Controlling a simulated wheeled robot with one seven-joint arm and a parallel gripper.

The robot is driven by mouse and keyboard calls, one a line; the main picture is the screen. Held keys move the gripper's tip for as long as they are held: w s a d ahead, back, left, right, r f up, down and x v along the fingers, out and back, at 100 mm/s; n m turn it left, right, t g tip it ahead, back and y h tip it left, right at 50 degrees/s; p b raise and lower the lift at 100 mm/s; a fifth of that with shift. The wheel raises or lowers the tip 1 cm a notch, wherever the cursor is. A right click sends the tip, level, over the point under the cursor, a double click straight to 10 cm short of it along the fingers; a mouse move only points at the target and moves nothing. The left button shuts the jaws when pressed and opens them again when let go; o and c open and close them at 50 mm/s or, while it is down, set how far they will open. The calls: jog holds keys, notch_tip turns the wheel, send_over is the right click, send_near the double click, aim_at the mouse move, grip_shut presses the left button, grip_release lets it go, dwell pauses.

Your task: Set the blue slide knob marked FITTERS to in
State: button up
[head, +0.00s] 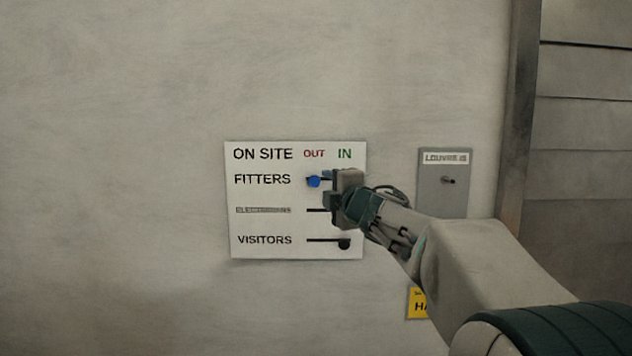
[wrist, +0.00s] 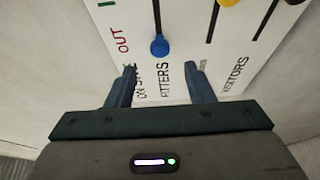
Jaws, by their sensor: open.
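The blue FITTERS knob (head: 314,181) sits at the left end of its slot, under the red OUT heading, on the white ON SITE board (head: 265,225). In the wrist view the blue knob (wrist: 159,46) lies just beyond the fingertips, between their lines. My gripper (head: 327,187) is open and empty at the board, just right of the knob; in the wrist view its two fingers (wrist: 160,72) stand apart. The right part of the FITTERS slot is hidden behind my gripper in the head view. I cannot tell whether a finger touches the knob.
The black VISITORS knob (head: 344,244) is at the right, under IN. A yellow knob (wrist: 229,3) on the middle row shows in the wrist view. A grey louvre switch box (head: 445,190) and a yellow sign (head: 417,304) are to the right. Wall left is clear.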

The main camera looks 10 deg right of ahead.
aim_at(316, 181)
jog(key=shift+w+a+p, duration=0.25)
jog(key=shift+w+p, duration=0.05)
jog(key=shift+w, duration=0.95)
jog(key=shift+w+a+p, duration=0.2)
jog(key=shift+w+p, duration=0.15)
jog(key=shift+w, duration=0.9)
jog(key=shift+w+a+p, duration=0.25)
jog(key=shift+w+p, duration=0.05)
jog(key=shift+w, duration=0.95)
jog(key=shift+c, duration=0.3)
jog(key=c, duration=1)
